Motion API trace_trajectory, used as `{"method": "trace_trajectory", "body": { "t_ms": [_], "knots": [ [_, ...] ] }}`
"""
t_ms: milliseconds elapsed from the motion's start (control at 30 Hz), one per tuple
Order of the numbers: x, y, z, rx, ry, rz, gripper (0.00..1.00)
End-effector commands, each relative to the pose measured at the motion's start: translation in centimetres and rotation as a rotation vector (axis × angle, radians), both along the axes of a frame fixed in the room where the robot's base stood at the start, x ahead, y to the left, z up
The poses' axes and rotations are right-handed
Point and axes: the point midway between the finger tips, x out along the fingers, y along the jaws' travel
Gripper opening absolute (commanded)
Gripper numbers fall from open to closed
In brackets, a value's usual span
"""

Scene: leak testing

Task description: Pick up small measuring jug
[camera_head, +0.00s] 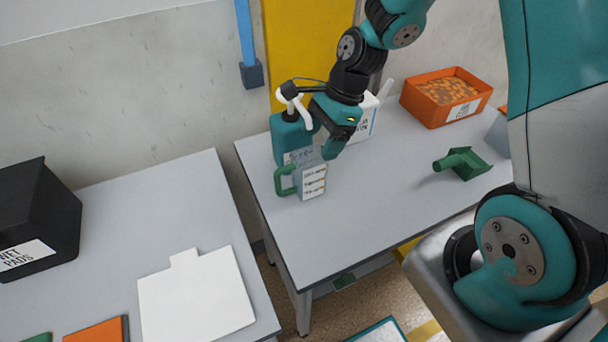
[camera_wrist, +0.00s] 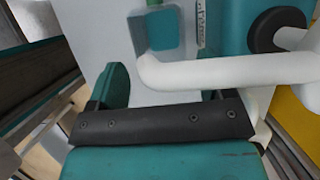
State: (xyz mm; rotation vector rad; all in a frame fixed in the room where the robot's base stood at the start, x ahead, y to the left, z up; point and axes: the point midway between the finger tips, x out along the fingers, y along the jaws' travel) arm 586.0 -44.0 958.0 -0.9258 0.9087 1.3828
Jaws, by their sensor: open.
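The small measuring jug (camera_head: 311,180) stands upright near the left edge of the middle table, a grey body with white labels and a green handle on its left. The jug partly hides the bottle. In the wrist view the white spray nozzle (camera_wrist: 215,73) crosses close in front of my fingers and partly hides the right one. I cannot tell whether they touch.
An orange bin (camera_head: 446,97) with small parts is at the back right. A green scoop (camera_head: 462,163) lies on the right. The front middle of the table (camera_head: 365,215) is clear. A gap separates it from the left table (camera_head: 120,215).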

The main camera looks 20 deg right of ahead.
Motion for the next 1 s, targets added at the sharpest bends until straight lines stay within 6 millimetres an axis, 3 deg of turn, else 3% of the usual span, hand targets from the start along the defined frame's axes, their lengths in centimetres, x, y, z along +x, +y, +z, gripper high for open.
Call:
{"method": "trace_trajectory", "body": {
  "t_ms": [200,500,533,800,1000],
  "knots": [
    [-0.1,1.1,-3.1,0.001,0.005,0.002,0.74],
    [0.0,1.4,-3.8,0.000,0.001,0.000,0.74],
    [0.0,1.3,-3.8,0.000,0.001,0.000,0.72],
    [0.0,1.3,-3.7,0.001,0.001,0.000,0.14],
    [0.0,1.3,-3.7,0.001,0.001,0.000,0.14]
  ]
}}
